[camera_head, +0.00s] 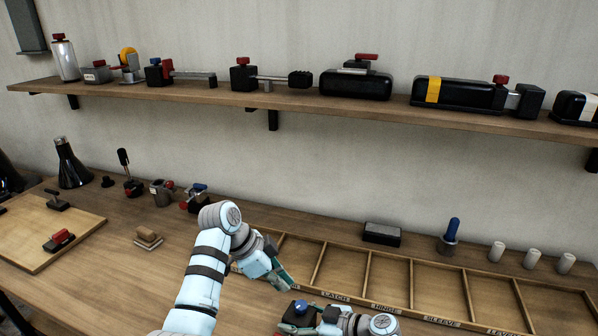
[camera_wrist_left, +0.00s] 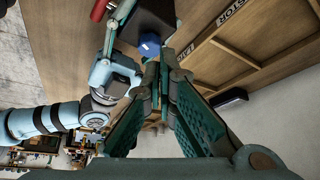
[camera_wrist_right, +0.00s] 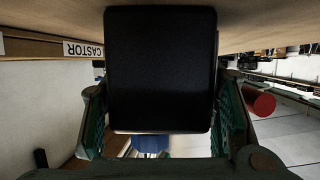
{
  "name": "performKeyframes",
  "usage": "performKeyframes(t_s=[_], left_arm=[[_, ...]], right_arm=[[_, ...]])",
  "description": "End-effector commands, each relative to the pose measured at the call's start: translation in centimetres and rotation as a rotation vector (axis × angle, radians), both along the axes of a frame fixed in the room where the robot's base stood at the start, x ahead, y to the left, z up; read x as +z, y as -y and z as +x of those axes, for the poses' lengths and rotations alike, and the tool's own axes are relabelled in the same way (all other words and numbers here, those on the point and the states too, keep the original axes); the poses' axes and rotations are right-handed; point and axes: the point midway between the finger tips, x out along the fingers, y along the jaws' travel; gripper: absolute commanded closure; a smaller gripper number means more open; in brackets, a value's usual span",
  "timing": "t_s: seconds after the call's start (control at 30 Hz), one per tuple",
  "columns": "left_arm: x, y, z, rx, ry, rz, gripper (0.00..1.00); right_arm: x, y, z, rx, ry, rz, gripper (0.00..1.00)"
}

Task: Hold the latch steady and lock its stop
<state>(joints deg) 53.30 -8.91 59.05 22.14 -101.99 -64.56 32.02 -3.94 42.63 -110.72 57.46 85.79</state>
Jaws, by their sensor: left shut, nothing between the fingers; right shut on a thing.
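The latch (camera_head: 299,309) is a dark block with a blue knob on top, at the front of the bench in the head view. My right gripper (camera_head: 308,328) is shut on its black body (camera_wrist_right: 160,70), which fills the space between the fingers in the right wrist view. My left gripper (camera_head: 288,284) is shut and empty, just above and left of the latch. In the left wrist view its closed fingertips (camera_wrist_left: 165,62) are close to the blue knob (camera_wrist_left: 149,44); I cannot tell whether they touch. A red cylinder (camera_wrist_left: 100,10) shows beside the body, also in the right wrist view (camera_wrist_right: 260,102).
A wooden sorting tray (camera_head: 398,305) with labelled empty compartments lies directly behind the latch. A dark box (camera_head: 382,234), a blue-handled tool (camera_head: 451,235) and several white cylinders stand behind it. A wooden board (camera_head: 40,235) lies at left. A loaded shelf (camera_head: 280,101) runs above.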

Motion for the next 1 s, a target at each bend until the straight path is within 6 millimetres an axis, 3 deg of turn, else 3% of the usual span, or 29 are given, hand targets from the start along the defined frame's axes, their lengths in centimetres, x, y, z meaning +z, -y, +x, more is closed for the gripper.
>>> performKeyframes(t_s=[0.13, 0.37, 0.8, 1.0], left_arm=[[0.1, 0.2, -0.4, -0.002, 0.0, -0.001, 1.0], [0.7, 0.9, -2.6, -0.001, -0.002, -0.001, 1.0], [-5.4, 0.9, -2.6, 0.0, -0.002, 0.0, 1.0], [-6.1, 0.9, -2.6, 0.0, -0.001, -0.001, 1.0]], right_arm=[[0.0, 0.0, 0.0, 0.0, 0.0, -0.001, 0.93], [0.0, 0.0, 0.0, 0.0, 0.0, -0.001, 0.93], [0.0, 0.0, 0.0, 0.0, 0.0, 0.0, 0.93], [0.0, 0.0, 0.0, 0.0, 0.001, 0.0, 0.93]])
